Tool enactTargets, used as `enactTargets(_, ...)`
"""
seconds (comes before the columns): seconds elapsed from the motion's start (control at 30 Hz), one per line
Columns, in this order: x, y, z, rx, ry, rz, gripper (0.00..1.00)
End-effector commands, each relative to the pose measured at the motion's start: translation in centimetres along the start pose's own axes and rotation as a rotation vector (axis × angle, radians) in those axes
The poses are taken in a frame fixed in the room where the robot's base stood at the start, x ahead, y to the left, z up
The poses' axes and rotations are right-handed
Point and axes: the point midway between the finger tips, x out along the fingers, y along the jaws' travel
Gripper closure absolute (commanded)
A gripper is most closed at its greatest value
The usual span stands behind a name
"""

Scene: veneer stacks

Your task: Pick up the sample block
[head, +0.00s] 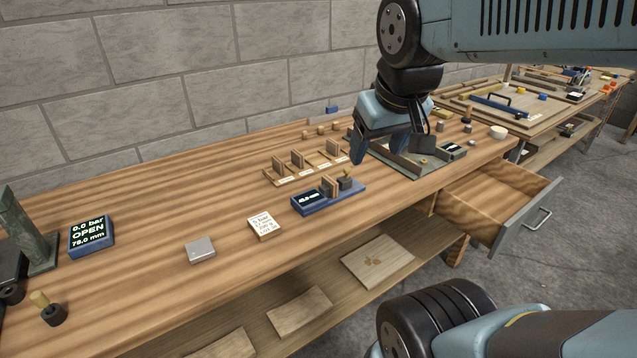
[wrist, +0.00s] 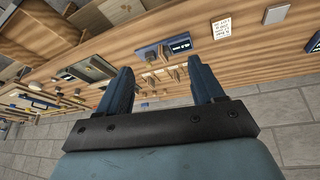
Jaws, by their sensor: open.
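No block carries a label that I can read as the sample block. A flat grey block (head: 200,249) lies alone on the front of the bench (head: 150,215); it also shows at the top right of the wrist view (wrist: 276,14). A small brown block (head: 328,186) stands on a blue device with a dark display (head: 311,201). Several similar brown pieces stand upright in a wooden rack (head: 283,178) behind it. My gripper (head: 391,152) is open and empty, above the back right of the bench, apart from these blocks. In the wrist view my two fingers (wrist: 160,78) point towards the rack area.
A white card (head: 264,226) lies between the grey block and the blue device. A blue readout (head: 91,236) and a dark upright stand (head: 28,232) are at left. A drawer (head: 500,205) hangs open at right. A grey tray (head: 400,160) lies below my gripper.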

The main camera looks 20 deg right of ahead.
Motion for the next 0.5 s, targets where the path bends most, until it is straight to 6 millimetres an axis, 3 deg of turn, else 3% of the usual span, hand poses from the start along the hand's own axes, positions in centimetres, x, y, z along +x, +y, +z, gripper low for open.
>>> enactTargets(0.07, 1.1, 1.1, -0.4, -0.065, -0.064, 0.031, 0.25)
enactTargets(0.27, 3.9, 1.3, -1.8, -0.295, -0.248, 0.129, 0.06)
enactTargets(0.5, 7.4, 1.2, -4.1, -0.584, -0.454, 0.239, 0.06)
